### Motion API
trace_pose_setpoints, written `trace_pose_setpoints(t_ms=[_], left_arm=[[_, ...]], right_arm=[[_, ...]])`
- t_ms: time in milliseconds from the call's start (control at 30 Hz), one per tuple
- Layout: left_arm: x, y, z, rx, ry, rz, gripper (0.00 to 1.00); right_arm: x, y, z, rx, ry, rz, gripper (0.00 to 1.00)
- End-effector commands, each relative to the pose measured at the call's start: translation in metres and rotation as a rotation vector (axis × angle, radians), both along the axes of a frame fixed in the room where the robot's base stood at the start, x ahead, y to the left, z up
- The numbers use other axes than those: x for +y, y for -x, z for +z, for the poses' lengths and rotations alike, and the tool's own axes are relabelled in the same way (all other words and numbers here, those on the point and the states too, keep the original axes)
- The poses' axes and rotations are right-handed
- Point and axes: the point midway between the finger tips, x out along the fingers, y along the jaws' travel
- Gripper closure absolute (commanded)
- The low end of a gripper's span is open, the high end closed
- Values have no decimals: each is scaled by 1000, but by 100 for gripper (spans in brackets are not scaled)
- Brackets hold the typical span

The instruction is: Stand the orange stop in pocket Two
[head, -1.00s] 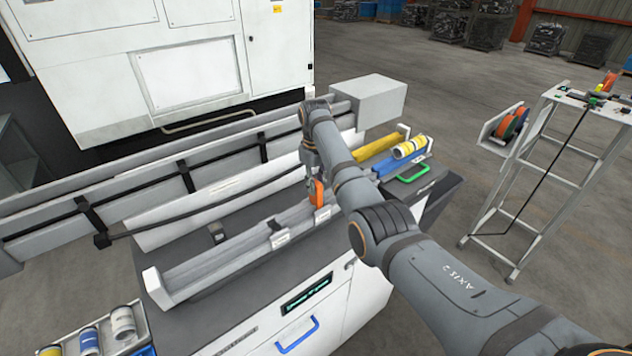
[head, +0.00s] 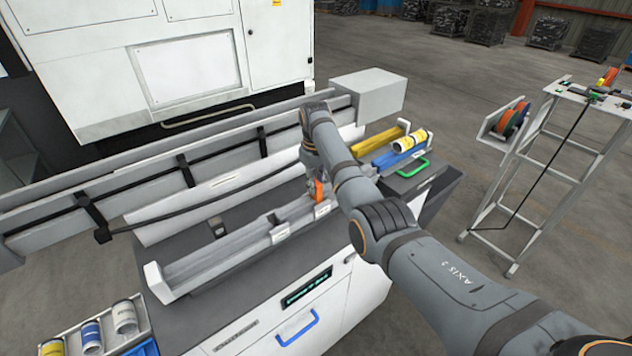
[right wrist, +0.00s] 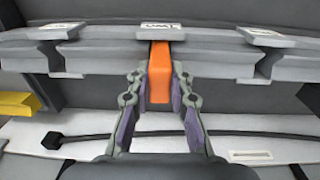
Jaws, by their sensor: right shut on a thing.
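The orange stop (head: 318,190) is upright at the grey rail (head: 215,262) in the head view. My right gripper (head: 312,177) is shut on it. In the right wrist view the orange stop (right wrist: 159,72) stands between the two fingers of my right gripper (right wrist: 157,88), in line with the middle label (right wrist: 160,27), which looks upside down and seems to read TWO. The stop covers the rail below that label, so I cannot tell how deep it sits in the pocket. Open notches show to the left (right wrist: 72,60) and right (right wrist: 270,65). My left gripper is out of view.
A yellow rail piece (head: 380,140) and a yellow-and-white roll (head: 410,141) lie right of my arm, near a green handle (head: 412,168). A long bar (head: 180,165) runs behind the rail. A tray of rolls (head: 92,335) stands at lower left.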

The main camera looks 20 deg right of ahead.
Motion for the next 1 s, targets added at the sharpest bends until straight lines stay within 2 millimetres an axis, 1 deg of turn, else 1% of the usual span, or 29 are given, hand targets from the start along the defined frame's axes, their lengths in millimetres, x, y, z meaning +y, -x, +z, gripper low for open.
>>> trace_pose_setpoints(t_ms=[333,367,533,867,967,1000], left_arm=[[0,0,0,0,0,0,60],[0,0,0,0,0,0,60],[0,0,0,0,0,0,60],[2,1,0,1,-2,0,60],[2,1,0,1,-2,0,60],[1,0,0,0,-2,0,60]], right_arm=[[0,0,0,0,0,0,100],[0,0,0,0,0,0,78],[0,0,-1,0,0,0,54],[0,0,1,0,0,0,54],[1,0,14,-2,-1,0,54],[1,-1,22,-4,0,0,54]])
